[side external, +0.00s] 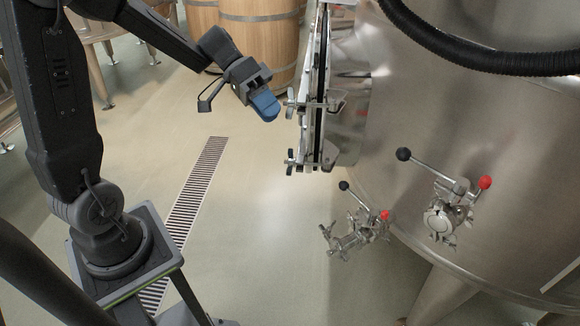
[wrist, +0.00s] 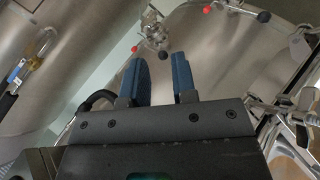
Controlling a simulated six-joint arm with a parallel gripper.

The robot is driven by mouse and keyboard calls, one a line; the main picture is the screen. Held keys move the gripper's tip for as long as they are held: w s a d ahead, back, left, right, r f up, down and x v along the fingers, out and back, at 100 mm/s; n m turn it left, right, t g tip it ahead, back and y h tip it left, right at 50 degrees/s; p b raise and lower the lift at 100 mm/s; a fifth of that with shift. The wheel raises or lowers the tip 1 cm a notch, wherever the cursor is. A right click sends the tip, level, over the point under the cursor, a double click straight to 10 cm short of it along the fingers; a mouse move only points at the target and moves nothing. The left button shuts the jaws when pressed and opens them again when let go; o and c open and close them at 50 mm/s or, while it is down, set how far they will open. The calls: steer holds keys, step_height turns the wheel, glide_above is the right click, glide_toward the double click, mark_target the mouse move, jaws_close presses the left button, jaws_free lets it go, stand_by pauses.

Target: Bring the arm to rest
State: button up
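My gripper (side external: 264,104) hangs in the air left of the steel vat's open hatch door (side external: 318,90), with its blue fingers pointing down and to the right. The fingers look close to the door's edge clamps in the side view; I cannot tell the exact gap. In the wrist view my gripper (wrist: 160,75) shows two blue fingers apart, with nothing between them. My arm is bent, reaching over the floor from its stand at the left.
The steel vat (side external: 510,130) fills the right side. Two valves, an upper one (side external: 440,215) and a lower one (side external: 355,232), have levers with black and red knobs. Wooden barrels (side external: 258,35) stand behind. A black hose (side external: 480,60) crosses the vat. Floor around the drain grate (side external: 200,175) is clear.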

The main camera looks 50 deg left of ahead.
steer(key=s+d+r+n+t+y, duration=0.1)
steer(key=s+d+r+y, duration=0.1)
steer(key=s+y, duration=0.3)
steer(key=s+d+r+n+t+y, duration=0.1)
steer(key=s+y, duration=0.4)
steer(key=s, duration=0.5)
steer(key=shift+s+d+r+n+t, duration=0.3)
steer(key=shift+d+r+t, duration=0.2)
steer(key=shift+t, duration=0.3)
steer(key=shift+w, duration=0.15)
